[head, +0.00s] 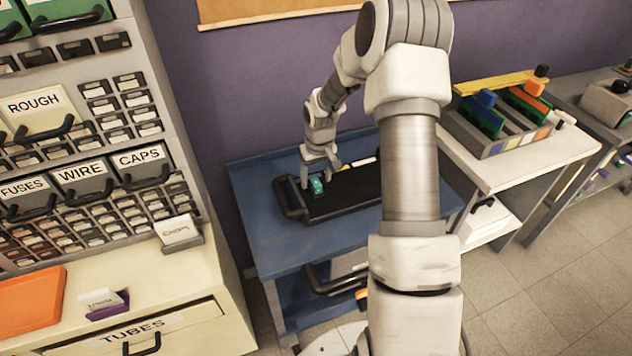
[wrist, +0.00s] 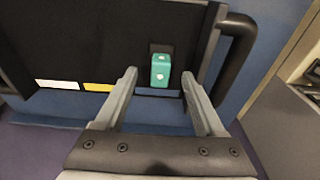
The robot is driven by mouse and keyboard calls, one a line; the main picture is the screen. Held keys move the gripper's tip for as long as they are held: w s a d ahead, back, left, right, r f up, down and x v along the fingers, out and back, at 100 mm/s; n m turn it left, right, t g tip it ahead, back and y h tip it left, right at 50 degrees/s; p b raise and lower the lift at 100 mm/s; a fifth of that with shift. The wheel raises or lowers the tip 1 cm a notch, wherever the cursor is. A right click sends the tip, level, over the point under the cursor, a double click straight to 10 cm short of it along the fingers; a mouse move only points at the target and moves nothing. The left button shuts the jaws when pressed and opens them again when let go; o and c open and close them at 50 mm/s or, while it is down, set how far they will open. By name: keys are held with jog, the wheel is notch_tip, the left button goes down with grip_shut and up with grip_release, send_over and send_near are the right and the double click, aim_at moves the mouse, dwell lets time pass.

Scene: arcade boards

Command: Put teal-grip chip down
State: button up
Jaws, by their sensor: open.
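The teal-grip chip (head: 316,186) sits on the black tray (head: 345,199) near its left end, on the blue cart. In the wrist view, the chip's teal block (wrist: 161,71) stands over a dark rectangular spot in the tray (wrist: 100,40). My gripper (head: 318,182) is at the chip in the head view. In the wrist view, my gripper (wrist: 158,84) is open, with one finger on each side of the chip and a gap beside each. The underside of the chip is hidden.
The tray has a black side handle (wrist: 237,45) close to one finger. White and yellow labels (wrist: 98,87) lie along its edge. The blue cart top (head: 263,222) is otherwise clear. A rack of coloured boards (head: 495,130) stands on the right table. A parts cabinet (head: 85,140) stands left.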

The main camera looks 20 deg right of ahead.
aim_at(318, 186)
jog(key=s+a+r+t, duration=0.15)
jog(key=s+r, duration=0.25)
jog(key=r, duration=0.4)
jog(key=s+a+r+h, duration=0.15)
jog(key=s+r, duration=0.25)
jog(key=r, duration=0.5)
jog(key=s+a+r, duration=0.3)
jog(key=s+r, duration=0.1)
jog(key=r, duration=0.4)
jog(key=s+a+r+t+p, duration=0.1)
jog(key=s+a+r, duration=0.1)
jog(key=s, duration=0.6)
jog(key=s+a+r+t+y, duration=0.1)
jog(key=s+r, duration=0.3)
jog(key=s, duration=0.5)
jog(key=shift+a+t+p, duration=0.35)
jog(key=shift+a, duration=0.55)
jog(key=shift+y, duration=0.25)
jog(key=c, duration=0.3)
jog(key=shift+a, duration=0.1)
jog(key=shift+c, duration=0.2)
